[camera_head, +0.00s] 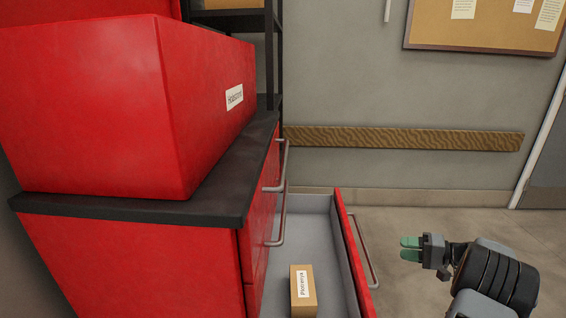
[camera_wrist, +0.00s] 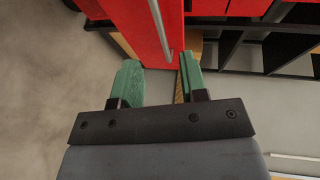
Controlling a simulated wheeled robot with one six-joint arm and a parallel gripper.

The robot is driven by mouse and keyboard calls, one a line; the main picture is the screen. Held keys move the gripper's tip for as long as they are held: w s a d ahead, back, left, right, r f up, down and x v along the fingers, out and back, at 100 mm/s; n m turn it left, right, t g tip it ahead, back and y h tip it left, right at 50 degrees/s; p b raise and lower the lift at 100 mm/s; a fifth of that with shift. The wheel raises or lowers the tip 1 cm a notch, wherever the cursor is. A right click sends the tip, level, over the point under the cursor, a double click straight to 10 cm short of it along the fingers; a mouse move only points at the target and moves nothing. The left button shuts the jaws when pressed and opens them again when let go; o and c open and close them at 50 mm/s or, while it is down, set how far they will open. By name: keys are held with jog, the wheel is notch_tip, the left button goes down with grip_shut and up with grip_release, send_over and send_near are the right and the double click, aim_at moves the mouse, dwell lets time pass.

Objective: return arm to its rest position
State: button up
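My gripper (camera_head: 411,249) is at the lower right in the head view, held over the floor to the right of the open drawer and apart from it. In the wrist view its two green fingers (camera_wrist: 158,82) stand apart with nothing between them that I can see held. The red cabinet (camera_head: 130,255) stands at the left with one drawer (camera_head: 357,262) pulled open. A small labelled cardboard box (camera_head: 303,290) lies inside that drawer.
A large red labelled bin (camera_head: 120,110) sits on the cabinet's dark top (camera_head: 215,205). Metal handles (camera_head: 283,215) stick out from the drawer fronts. A wooden rail (camera_head: 405,138) and a corkboard (camera_head: 485,25) are on the wall. Floor (camera_head: 420,215) near the gripper is clear.

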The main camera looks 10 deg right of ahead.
jog(key=s+a+r+n+g+h+p, duration=0.1)
jog(key=s+a+r+g+h+p, duration=0.15)
jog(key=a+r+p, duration=0.65)
jog(key=s+a+r+n+g+h+p, duration=0.15)
jog(key=a+r+g+p, duration=0.35)
jog(key=a+r, duration=0.6)
jog(key=s+a+r+n+t+h+p, duration=0.1)
jog(key=s+a+r+h+p, duration=0.3)
jog(key=s+r+p, duration=0.3)
jog(key=s+a+r+n+t+h+p, duration=0.1)
jog(key=s+a+r+h+p, duration=0.4)
jog(key=r+p, duration=0.5)
jog(key=s+n+p, duration=0.1)
jog(key=s, duration=0.1)
jog(key=shift+s+r+t, duration=0.25)
jog(key=shift+s+t, duration=0.05)
jog(key=shift+t, duration=0.05)
jog(key=shift+a+n, duration=0.1)
jog(key=shift+n, duration=0.15)
